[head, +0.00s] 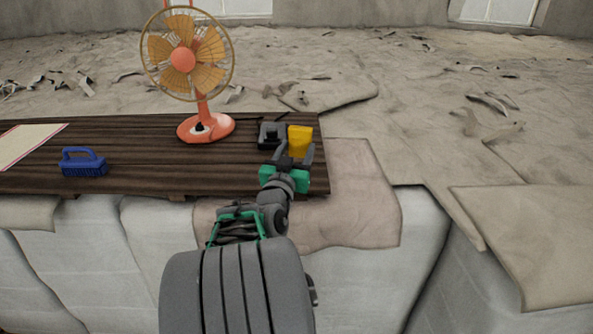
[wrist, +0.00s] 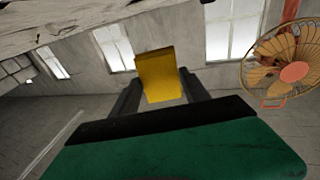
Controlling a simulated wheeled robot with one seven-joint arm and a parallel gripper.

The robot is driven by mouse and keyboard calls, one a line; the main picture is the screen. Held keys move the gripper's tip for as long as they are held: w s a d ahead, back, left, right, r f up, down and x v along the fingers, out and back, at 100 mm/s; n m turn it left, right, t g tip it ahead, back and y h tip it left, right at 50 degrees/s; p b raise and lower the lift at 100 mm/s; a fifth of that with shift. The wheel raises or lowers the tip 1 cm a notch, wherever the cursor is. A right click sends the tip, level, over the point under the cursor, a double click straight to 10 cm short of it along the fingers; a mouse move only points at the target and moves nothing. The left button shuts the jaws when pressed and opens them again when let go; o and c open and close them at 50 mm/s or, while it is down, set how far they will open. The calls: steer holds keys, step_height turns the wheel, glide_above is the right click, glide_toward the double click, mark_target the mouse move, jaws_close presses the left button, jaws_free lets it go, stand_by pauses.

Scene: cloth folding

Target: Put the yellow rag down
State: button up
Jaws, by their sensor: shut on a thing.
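The yellow rag (head: 300,139) is a small folded, block-like piece at the right end of the dark wooden table (head: 130,182). My gripper (head: 296,152) is shut on it. In the wrist view the yellow rag (wrist: 160,75) stands between the two dark fingers of my gripper (wrist: 160,88). The fingers hide its lower edges in the head view. I cannot tell whether the rag touches the tabletop.
A black boxy object (head: 271,135) sits just left of the rag. An orange fan (head: 205,127) stands at the table's back, and a blue brush (head: 83,162) and a red-edged sheet (head: 28,142) lie further left. The table's middle front is clear.

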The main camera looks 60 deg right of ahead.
steer(key=w+d+f, duration=0.1)
steer(key=f, duration=0.1)
steer(key=d+f+b, duration=0.1)
steer(key=d+f, duration=0.1)
steer(key=w+d+f+b, duration=0.1)
steer(key=f, duration=0.1)
steer(key=shift+w+d, duration=0.3)
steer(key=shift+d, duration=0.05)
steer(key=f+b, duration=0.1)
steer(key=f, duration=0.1)
steer(key=f+b, duration=0.1)
steer(key=shift+w+d+f+b, duration=0.1)
steer(key=shift+d+f+b, duration=0.1)
steer(key=shift+f+b, duration=0.15)
steer(key=shift+r, duration=0.2)
steer(key=shift+f, duration=0.2)
steer(key=o, duration=1.2)
steer(key=shift+r, duration=0.1)
